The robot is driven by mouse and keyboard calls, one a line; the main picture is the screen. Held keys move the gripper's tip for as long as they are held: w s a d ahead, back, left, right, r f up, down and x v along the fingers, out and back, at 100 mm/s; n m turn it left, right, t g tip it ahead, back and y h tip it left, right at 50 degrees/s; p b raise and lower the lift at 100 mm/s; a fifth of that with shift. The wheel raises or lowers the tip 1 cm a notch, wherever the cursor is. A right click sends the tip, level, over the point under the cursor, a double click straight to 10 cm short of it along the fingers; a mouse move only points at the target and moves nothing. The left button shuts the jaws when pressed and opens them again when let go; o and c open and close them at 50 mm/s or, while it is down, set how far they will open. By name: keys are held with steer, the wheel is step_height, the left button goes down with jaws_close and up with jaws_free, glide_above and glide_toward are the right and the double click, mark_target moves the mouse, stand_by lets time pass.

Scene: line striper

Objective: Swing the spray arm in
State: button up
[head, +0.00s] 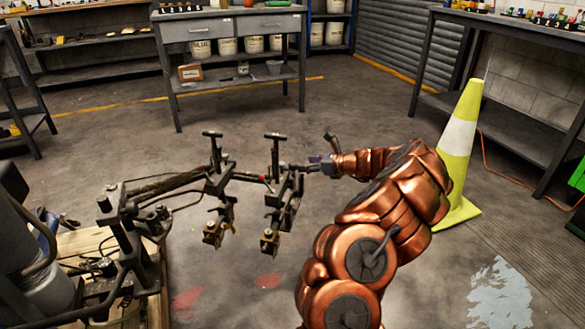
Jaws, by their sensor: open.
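The spray arm (172,184) is a dark bar that reaches right from the striper's frame on the left. Two upright clamps with T-handles hang from it, the left one (217,180) and the right one (276,185), each with a brass-coloured spray head below. My gripper (309,167) is at the arm's outer right end, just right of the right clamp. It is open and seen small from the side. I cannot tell whether its fingers touch the bar or surround it.
The line striper (125,245) stands on a wooden pallet (85,245) at the lower left. A yellow and white cone (459,140) stands right of my arm. A grey workbench (228,28) is behind, another bench (510,125) at the right. The floor between is clear.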

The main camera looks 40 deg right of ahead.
mark_target(295, 164)
steer(key=b+x, duration=0.2)
steer(key=x, duration=0.5)
steer(key=shift+a+r+b, duration=0.1)
steer(key=shift+a+b, duration=0.1)
steer(key=shift+b, duration=0.1)
jaws_close()
stand_by(0.4)
